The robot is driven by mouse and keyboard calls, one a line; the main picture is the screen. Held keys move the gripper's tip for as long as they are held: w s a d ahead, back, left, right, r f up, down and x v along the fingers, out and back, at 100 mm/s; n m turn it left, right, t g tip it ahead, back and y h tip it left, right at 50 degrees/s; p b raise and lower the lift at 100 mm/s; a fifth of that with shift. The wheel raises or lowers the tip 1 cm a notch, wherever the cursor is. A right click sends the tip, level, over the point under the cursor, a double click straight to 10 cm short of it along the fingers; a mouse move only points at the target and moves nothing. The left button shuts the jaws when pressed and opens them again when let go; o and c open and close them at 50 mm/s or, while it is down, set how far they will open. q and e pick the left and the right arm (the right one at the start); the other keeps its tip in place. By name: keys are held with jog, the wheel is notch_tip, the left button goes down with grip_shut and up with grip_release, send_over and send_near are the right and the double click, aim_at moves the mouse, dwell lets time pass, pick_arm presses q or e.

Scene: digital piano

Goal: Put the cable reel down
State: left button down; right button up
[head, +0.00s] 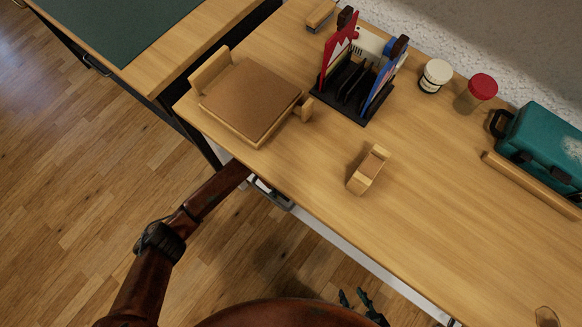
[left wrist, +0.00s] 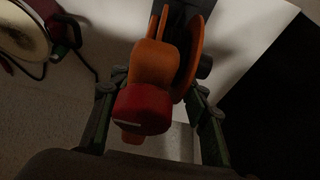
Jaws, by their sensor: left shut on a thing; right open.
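The cable reel (left wrist: 160,65), orange with a red front part and a round orange flange on its right, shows only in the left wrist view. My left gripper (left wrist: 155,84) is shut on it, one dark green finger on each side. In the head view my left arm reaches under the near left edge of the wooden table (head: 440,215), so the tabletop hides the left gripper and the reel. My right gripper (head: 360,303) is open and empty at the bottom of the head view, below the table's front edge.
On the table are a wooden tray (head: 211,71), a black rack (head: 338,104), a small wooden holder (head: 369,170), two jars and a teal case (head: 541,146). In the left wrist view, a white surface lies behind the reel; a round pale object (left wrist: 22,35) is upper left.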

pick_arm(q)
jog(key=shift+s+a+f, duration=0.1)
jog(key=shift+f, duration=0.3)
jog(key=shift+a+r, duration=0.1)
jog(key=shift+r, duration=0.1)
jog(key=shift+s+r, duration=0.3)
jog(key=shift+r, duration=0.3)
jog(key=shift+w+a+f, duration=0.1)
jog(key=shift+w+f, duration=0.05)
jog(key=shift+f, duration=0.45)
jog(key=c, duration=1.1)
grip_release()
pick_arm(e)
jog(key=shift+s+f+t, duration=0.1)
jog(key=shift+f+t, duration=0.15)
jog(key=shift+t, duration=0.05)
pick_arm(q)
jog(key=shift+r, duration=0.1)
